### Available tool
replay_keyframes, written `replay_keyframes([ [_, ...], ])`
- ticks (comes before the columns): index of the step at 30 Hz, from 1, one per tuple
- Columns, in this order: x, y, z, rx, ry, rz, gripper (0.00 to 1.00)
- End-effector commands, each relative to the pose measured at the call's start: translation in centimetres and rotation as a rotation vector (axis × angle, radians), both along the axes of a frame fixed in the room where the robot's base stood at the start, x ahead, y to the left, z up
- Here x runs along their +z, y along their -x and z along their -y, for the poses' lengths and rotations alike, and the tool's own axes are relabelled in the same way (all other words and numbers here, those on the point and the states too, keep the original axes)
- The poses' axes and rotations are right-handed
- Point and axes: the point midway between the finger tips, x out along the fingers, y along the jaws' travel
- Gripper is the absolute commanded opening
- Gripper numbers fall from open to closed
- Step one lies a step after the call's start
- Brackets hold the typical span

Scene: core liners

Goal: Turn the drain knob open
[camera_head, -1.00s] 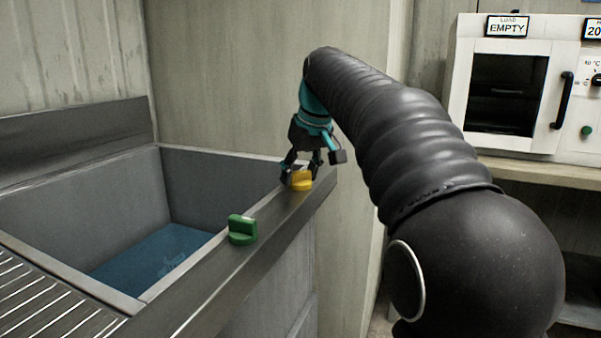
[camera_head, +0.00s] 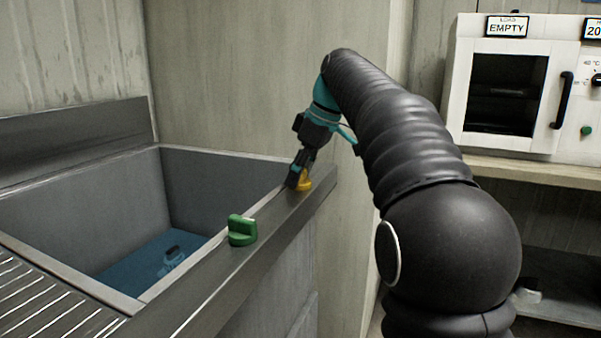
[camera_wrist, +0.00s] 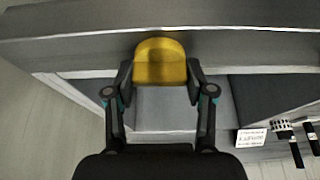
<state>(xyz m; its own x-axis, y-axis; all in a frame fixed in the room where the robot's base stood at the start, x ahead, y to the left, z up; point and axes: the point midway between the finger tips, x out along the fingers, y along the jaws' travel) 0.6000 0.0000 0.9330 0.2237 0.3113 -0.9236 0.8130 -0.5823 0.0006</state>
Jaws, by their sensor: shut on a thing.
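The yellow knob (camera_head: 304,181) sits on the sink's front rim near its right end. My gripper (camera_head: 298,180) is on it from above and hides part of it. In the wrist view the yellow knob (camera_wrist: 160,63) lies between the two fingertips of my gripper (camera_wrist: 160,75), which are shut on it. A green knob (camera_head: 242,231) stands on the same rim, nearer to me and to the left, with its raised grip upright. No readable label shows on either knob, so I cannot tell which is the drain knob.
The grey sink basin (camera_head: 188,170) holds blue water (camera_head: 140,262) with a dark object (camera_head: 173,252) in it. A ribbed drainboard (camera_head: 40,300) is at lower left. A white oven (camera_head: 510,85) marked EMPTY stands on a shelf at right. A wall is close behind the rim's right end.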

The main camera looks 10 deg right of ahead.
Motion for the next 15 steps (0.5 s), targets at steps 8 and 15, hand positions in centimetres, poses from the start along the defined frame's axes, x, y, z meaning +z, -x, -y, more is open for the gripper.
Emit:
replay_keyframes([
  [8, -0.16, 0.06, -0.05, 0.012, 0.000, -0.006, 0.19],
  [15, -0.17, 0.06, -0.05, 0.012, 0.000, -0.006, 0.69],
])
